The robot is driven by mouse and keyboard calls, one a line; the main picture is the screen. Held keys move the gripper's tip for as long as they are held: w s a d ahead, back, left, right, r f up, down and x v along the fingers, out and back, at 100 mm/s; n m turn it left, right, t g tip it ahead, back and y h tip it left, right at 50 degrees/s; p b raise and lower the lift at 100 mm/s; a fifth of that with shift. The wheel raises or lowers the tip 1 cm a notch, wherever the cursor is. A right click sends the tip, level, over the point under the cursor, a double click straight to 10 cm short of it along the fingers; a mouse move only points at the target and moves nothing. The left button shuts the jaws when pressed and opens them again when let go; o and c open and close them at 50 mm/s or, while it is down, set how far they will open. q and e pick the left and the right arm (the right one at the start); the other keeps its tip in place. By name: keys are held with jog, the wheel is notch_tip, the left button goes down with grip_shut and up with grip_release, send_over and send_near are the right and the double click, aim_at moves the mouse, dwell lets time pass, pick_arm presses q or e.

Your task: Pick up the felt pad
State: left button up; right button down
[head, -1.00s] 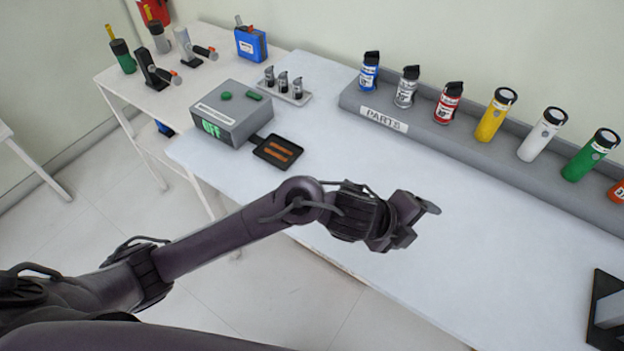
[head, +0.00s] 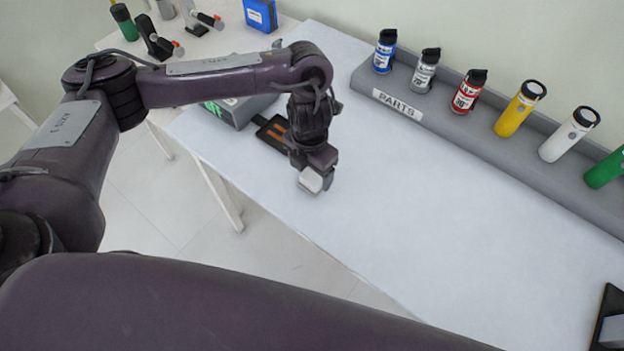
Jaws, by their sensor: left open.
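I cannot make out a felt pad for certain in the head view. My left gripper (head: 314,181) points down over the near left part of the white table (head: 430,220). It is open, and I see nothing held in it. A small black tray (head: 268,138) with brown strips lies just behind and left of the gripper, partly hidden by my left wrist. My right gripper is not in view.
A grey box (head: 240,112) stands behind my left forearm, mostly hidden. A grey rack (head: 480,135) labelled PARTS holds several cans and cylinders along the back. A black item (head: 608,310) is cut off at lower right. The table's middle is clear.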

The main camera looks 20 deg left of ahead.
aim_at(310, 179)
pick_arm(q)
jog(key=f, duration=0.3)
jog(key=f+p, duration=0.1)
jog(key=shift+w+a+f, duration=0.15)
jog(key=shift+w+f, duration=0.05)
jog(key=shift+w, duration=0.05)
jog(key=shift+f, duration=0.3)
jog(key=shift+c, duration=0.5)
jog(key=c, duration=0.9)
jog(key=shift+r, duration=0.1)
